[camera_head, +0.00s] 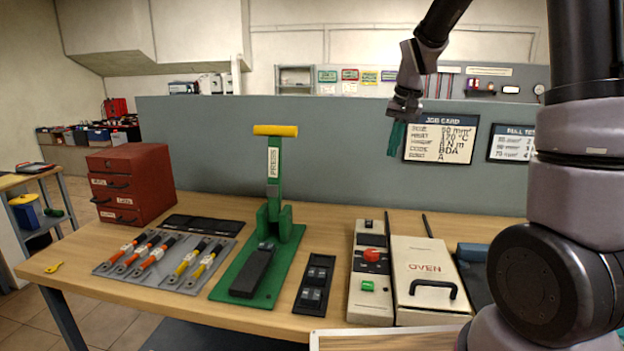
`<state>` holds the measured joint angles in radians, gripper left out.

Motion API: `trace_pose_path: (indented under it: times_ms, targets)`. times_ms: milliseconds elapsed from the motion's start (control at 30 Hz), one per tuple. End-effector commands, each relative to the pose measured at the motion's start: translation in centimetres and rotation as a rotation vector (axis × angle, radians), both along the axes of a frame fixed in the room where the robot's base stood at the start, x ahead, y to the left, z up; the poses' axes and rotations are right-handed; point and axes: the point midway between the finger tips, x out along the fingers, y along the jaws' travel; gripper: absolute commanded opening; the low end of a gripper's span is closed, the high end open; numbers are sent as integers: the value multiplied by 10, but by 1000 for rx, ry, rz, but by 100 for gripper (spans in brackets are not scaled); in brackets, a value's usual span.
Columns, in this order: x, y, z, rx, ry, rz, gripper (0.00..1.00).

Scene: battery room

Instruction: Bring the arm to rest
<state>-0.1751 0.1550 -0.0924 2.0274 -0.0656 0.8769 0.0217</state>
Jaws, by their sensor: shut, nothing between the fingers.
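My gripper (396,139) hangs in the air in front of the grey partition, left of the job card (441,138). Its teal fingers point down and are together, with nothing seen between them. It is well above the workbench (203,206) and apart from everything on it. My arm comes in from the upper right, and its thick links fill the right side of the view, hiding the bench's right end.
A green press (273,185) with a yellow handle stands mid-bench. Left are a red drawer cabinet (131,182) and a grey tray (136,272) of cables. Right are a control box (369,307) with a red button and an oven (421,262). The partition (215,140) rises behind.

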Motion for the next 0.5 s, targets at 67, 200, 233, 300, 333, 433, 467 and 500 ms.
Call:
trace_pose_path:
  times_ms: [67, 200, 233, 300, 333, 433, 467, 500]
  targets:
    - [-23, -6, 28, 19, -44, -14, 0]
    - [-63, -13, 64, 47, -110, -31, 0]
    - [-72, -15, 70, 52, -123, -35, 0]
    - [-93, -18, 85, 63, -158, -43, 0]
    - [-102, -19, 90, 67, -172, -47, 0]
    - [-133, -23, 104, 78, -221, -57, 0]
    - [-142, -24, 108, 81, -236, -60, 0]
    - [-155, -25, 112, 84, -256, -64, 0]
